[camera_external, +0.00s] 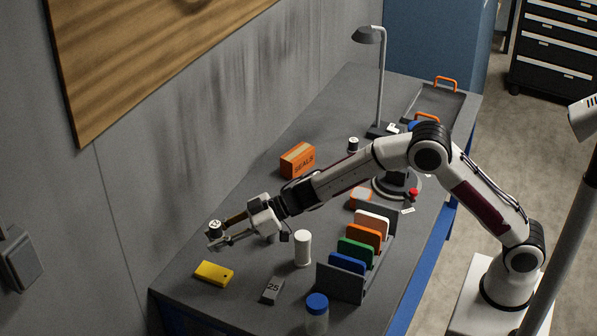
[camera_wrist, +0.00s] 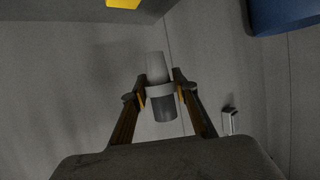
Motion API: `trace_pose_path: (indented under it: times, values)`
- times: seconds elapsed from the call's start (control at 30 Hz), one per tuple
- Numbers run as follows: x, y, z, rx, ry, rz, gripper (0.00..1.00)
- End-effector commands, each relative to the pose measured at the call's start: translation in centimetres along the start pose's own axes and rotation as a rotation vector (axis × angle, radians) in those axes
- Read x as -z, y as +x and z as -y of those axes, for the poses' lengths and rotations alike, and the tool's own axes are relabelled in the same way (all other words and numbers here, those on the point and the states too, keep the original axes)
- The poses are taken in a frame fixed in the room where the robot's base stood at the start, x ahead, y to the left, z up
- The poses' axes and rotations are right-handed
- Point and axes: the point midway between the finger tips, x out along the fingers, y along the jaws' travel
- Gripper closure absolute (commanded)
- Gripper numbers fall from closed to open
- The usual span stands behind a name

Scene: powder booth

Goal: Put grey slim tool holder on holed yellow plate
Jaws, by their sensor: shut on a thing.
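My gripper (camera_external: 220,237) is shut on the grey slim tool holder (camera_external: 216,226), which has a dark body and a light top mark. In the wrist view my gripper (camera_wrist: 160,88) grips the holder's collar (camera_wrist: 160,89). The lighter tapered part and the dark part stick out on opposite sides of the fingers. The holder is held above the bench near its left end. The holed yellow plate (camera_external: 214,273) lies on the bench below the gripper, apart from the holder. One small dark hole shows on it. In the wrist view only a yellow edge (camera_wrist: 124,3) shows at the top.
A white cylinder (camera_external: 302,248), a grey block marked 25 (camera_external: 271,291) and a blue-capped jar (camera_external: 317,312) stand to the right. A rack of coloured plates (camera_external: 341,283), an orange SEALS box (camera_external: 298,160) and a lamp (camera_external: 380,85) stand farther off. The wall borders the bench.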

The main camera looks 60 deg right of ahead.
Motion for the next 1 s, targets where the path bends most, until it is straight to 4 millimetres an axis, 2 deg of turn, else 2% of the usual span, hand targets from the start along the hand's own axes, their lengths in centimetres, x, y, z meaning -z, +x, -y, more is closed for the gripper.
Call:
trace_pose_path:
  times: [0.53,1.0]
  values:
    - [-0.6,0.2,0.0,0.000,0.000,-0.002,1.00]
    - [-5.5,2.3,0.0,0.000,0.000,-0.001,1.00]
